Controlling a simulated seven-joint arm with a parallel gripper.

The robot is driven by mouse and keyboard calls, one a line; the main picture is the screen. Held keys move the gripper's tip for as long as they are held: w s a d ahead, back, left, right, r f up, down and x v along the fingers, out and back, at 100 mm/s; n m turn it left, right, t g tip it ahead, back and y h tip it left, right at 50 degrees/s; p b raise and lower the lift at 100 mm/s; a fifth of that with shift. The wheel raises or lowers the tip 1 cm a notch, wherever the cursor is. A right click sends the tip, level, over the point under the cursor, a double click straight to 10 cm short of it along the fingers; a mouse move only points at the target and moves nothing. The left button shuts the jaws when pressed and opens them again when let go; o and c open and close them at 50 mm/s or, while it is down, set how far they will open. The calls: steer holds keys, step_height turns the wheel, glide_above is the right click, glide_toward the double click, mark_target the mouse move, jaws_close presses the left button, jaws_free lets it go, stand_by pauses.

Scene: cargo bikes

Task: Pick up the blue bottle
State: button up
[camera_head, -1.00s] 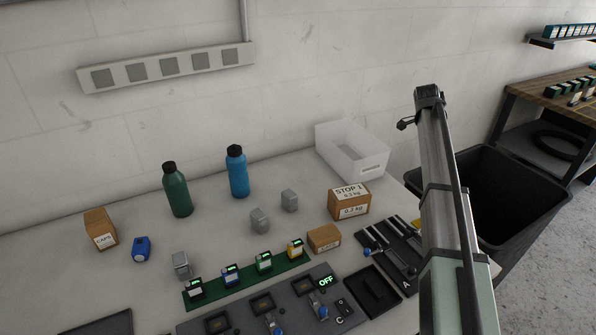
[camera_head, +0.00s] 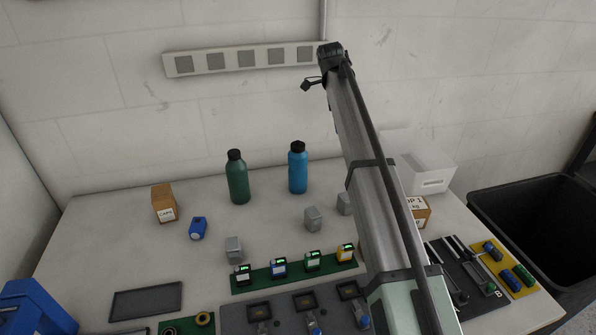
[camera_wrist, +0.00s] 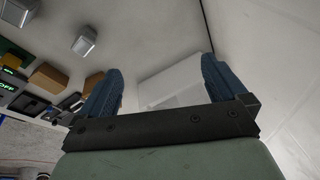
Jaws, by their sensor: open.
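The blue bottle (camera_head: 298,170) with a black cap stands upright on the white table near the back wall in the head view. A green bottle (camera_head: 237,178) stands to its left. My arm reaches up across the right of the head view, with its end above and to the right of the blue bottle; the fingers are not clear there. In the wrist view my gripper (camera_wrist: 161,88) is open and empty, its two blue fingers wide apart. The white bin (camera_wrist: 172,84) shows beyond the fingers. The blue bottle is not visible in the wrist view.
A box marked CAPS (camera_head: 165,205), a small blue object (camera_head: 198,228) and grey blocks (camera_head: 234,250) lie on the table. A green strip with several small devices lies in front (camera_head: 294,269). A black bin (camera_head: 545,215) stands off the table's right edge.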

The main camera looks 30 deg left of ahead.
mark_target(298, 144)
steer(key=s+a+r+m+g+y, duration=0.1)
steer(key=s+a+r+m+g, duration=0.3)
steer(key=s+a, duration=0.55)
steer(key=shift+m+t, duration=0.5)
steer(key=shift+m, duration=0.2)
steer(key=f, duration=1.4)
steer(key=shift+s+d+f, duration=0.1)
steer(key=shift+s+d, duration=0.05)
steer(key=shift+d, duration=0.15)
steer(key=shift+c, duration=0.3)
steer(key=c, duration=1.4)
